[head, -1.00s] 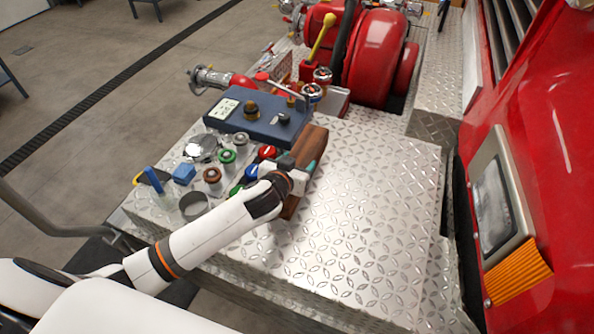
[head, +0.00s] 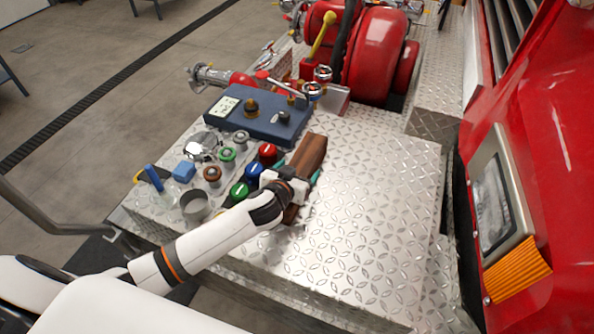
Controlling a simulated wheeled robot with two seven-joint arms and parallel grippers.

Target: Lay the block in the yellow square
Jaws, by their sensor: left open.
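A long brown wooden block (head: 311,153) lies on the diamond-plate deck, right of the row of coloured knobs. My left gripper (head: 298,171) is over the near part of the block, which it partly hides. Its jaws are open, with a teal fingertip on each side of the block; I cannot tell whether they touch it. I cannot make out a yellow square; only small yellow bits show by the knobs and at the left edge. My right gripper is not in view.
Red, blue and green knobs (head: 239,192) stand just left of the gripper. A blue panel (head: 260,118), a metal cup (head: 195,206) and a small blue block (head: 184,170) are also on the deck (head: 375,200). The deck's right part is clear.

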